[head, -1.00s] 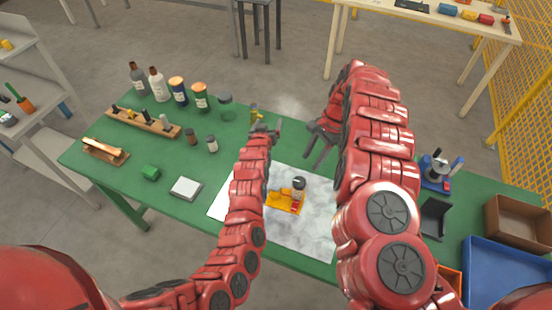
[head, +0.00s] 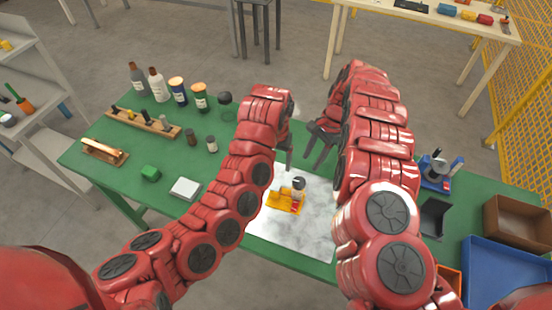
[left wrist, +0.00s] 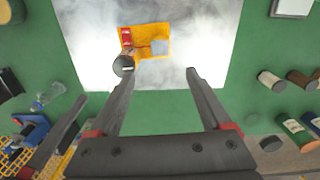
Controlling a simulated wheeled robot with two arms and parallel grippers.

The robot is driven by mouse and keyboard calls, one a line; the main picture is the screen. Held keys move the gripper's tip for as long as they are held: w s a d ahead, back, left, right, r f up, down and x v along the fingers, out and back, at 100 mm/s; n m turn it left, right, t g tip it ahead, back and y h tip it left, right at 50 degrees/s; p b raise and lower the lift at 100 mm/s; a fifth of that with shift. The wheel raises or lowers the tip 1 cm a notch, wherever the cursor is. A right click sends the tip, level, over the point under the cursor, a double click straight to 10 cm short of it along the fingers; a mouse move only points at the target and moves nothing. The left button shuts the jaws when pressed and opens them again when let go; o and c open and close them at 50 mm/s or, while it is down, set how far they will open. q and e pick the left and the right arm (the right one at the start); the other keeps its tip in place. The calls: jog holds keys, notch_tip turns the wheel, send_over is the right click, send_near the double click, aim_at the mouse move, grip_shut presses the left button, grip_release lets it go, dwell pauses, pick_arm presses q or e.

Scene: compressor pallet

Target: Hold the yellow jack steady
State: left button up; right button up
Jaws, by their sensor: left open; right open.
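The yellow jack (head: 285,203) lies on the white marbled mat (head: 308,222). It has a red part and a dark round-topped part standing on it. In the left wrist view the jack (left wrist: 150,42) also shows a grey-blue block. My left gripper (head: 287,158) is open and empty, above the mat's back edge. In the left wrist view its fingers (left wrist: 158,74) are spread, with the jack beyond their tips and not between them. My right gripper (head: 318,148) is open and empty, just right of the left one and behind the jack.
A blue device (head: 437,172), a black tray (head: 433,217), a brown box (head: 518,223) and a blue bin (head: 505,268) stand on the right.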

aim_at(276, 186)
pick_arm(q)
notch_tip(276, 186, down, 17)
dwell(0.7)
jog(key=shift+w, duration=0.1)
grip_shut()
dwell(1.2)
